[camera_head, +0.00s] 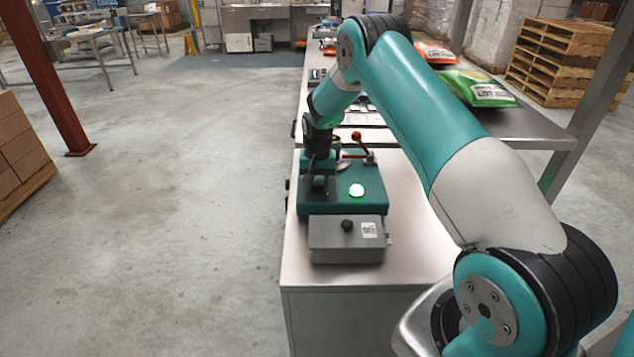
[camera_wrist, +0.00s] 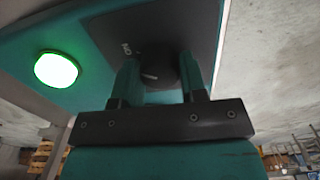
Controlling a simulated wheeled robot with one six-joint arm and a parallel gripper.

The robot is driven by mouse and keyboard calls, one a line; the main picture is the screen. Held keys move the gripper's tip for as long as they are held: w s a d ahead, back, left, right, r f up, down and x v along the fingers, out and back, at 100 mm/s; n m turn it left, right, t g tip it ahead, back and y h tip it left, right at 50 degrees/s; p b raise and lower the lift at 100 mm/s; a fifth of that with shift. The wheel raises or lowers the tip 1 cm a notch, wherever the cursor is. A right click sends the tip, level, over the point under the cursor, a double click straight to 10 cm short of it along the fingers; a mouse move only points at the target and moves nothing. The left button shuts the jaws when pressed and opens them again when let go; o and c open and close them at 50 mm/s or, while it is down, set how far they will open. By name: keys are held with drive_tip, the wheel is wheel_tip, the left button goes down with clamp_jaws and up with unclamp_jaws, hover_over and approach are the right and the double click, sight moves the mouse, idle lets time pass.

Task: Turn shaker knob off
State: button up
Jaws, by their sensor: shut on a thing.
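The shaker (camera_head: 345,207) is a teal box on the metal cabinet, with a lit green lamp (camera_head: 356,190) on its top. The lamp also glows in the wrist view (camera_wrist: 56,69). The black round knob (camera_wrist: 160,68) sits on a dark panel (camera_wrist: 98,32) of the shaker. My gripper (camera_wrist: 160,78) has one finger on each side of the knob and is shut on it. A white "ON" mark shows beside the knob in the wrist view.
A grey box with a black button (camera_head: 347,225) stands in front of the shaker. A red-ball lever (camera_head: 356,137) rises behind it. A steel table (camera_head: 530,130) with green (camera_head: 480,90) and orange bags (camera_head: 434,53) is behind right. Open floor (camera_head: 180,200) lies left.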

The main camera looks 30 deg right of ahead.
drive_tip(key=n+b, duration=0.1)
drive_tip(key=n, duration=0.1)
drive_tip(key=shift+f+n+b, duration=0.1)
drive_tip(key=shift+n+b, duration=0.25)
drive_tip(key=shift+n, duration=0.05)
drive_tip(key=n+b, duration=0.1)
drive_tip(key=n, duration=0.2)
drive_tip(key=shift+n+b, duration=0.3)
drive_tip(key=shift+n, duration=0.1)
drive_tip(key=n+b, duration=0.1)
drive_tip(key=n, duration=0.3)
drive_tip(key=shift+r+n+b, duration=0.2)
drive_tip(key=shift+n+b, duration=0.25)
drive_tip(key=shift+n, duration=1.15)
drive_tip(key=shift+w, duration=0.1)
drive_tip(key=o, duration=0.9)
drive_tip(key=shift+o, duration=0.2)
